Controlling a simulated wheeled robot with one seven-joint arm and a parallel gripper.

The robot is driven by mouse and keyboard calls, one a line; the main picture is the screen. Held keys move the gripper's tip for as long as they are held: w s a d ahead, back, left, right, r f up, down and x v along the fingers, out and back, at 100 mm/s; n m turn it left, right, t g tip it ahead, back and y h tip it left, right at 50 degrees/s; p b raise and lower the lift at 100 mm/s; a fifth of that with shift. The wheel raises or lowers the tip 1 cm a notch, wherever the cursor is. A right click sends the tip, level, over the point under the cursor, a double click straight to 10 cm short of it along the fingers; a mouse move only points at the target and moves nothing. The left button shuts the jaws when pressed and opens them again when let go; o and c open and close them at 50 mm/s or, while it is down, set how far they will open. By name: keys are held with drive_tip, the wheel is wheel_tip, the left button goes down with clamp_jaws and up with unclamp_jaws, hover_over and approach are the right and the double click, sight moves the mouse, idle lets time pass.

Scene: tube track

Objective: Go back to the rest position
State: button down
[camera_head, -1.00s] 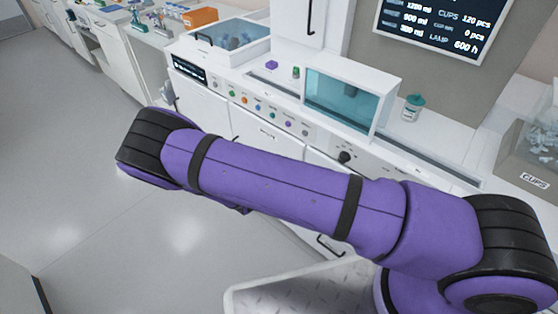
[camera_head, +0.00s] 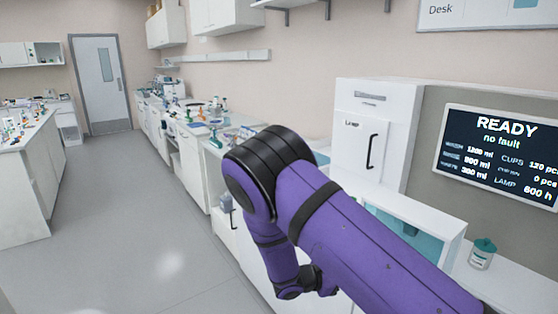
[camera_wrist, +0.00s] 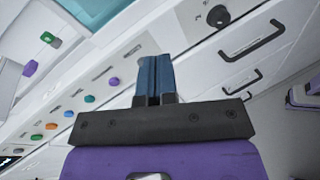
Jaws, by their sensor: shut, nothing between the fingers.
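My gripper (camera_wrist: 155,78) shows in the wrist view, its two blue fingers together with nothing between them. It is in front of the white machine's panel (camera_wrist: 110,70), which carries a row of coloured buttons. I cannot tell from this view how far it is from the panel. In the head view my purple arm rises from the lower right, bends at a black joint and hangs down in front of the white cabinets. The gripper itself is hidden or too small to make out there.
The machine's screen (camera_head: 500,155) reads READY, no fault. A teal-lidded jar (camera_head: 482,254) stands on the right counter. A lamp cabinet (camera_head: 360,145) stands behind my arm. Black drawer handles (camera_wrist: 251,39) show close by in the wrist view. The grey floor (camera_head: 130,240) at left is free.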

drive_tip(key=s+d+r+m+g+y, duration=0.2)
drive_tip(key=s+d+r+m+y, duration=0.15)
drive_tip(key=r, duration=0.55)
drive_tip(key=s+d+r+m+g+y, duration=0.2)
drive_tip(key=s+d+r+m+y, duration=0.15)
drive_tip(key=r, duration=0.45)
drive_tip(key=s+d+r+m+g+y, duration=0.25)
drive_tip(key=s+r+m, duration=0.2)
drive_tip(key=r, duration=0.45)
drive_tip(key=s+d+r+m+t+y, duration=0.1)
drive_tip(key=s+r+m+t+y, duration=0.1)
drive_tip(key=s+r, duration=0.4)
drive_tip(key=s+d+r+m+t+y, duration=0.1)
drive_tip(key=s+r+m+t+y, duration=0.2)
drive_tip(key=s, duration=1)
drive_tip(key=shift+r+m+t, duration=0.75)
drive_tip(key=shift+r+m, duration=0.3)
drive_tip(key=shift+r, duration=0.7)
drive_tip(key=shift+d+y, duration=0.1)
drive_tip(key=shift+y, duration=0.15)
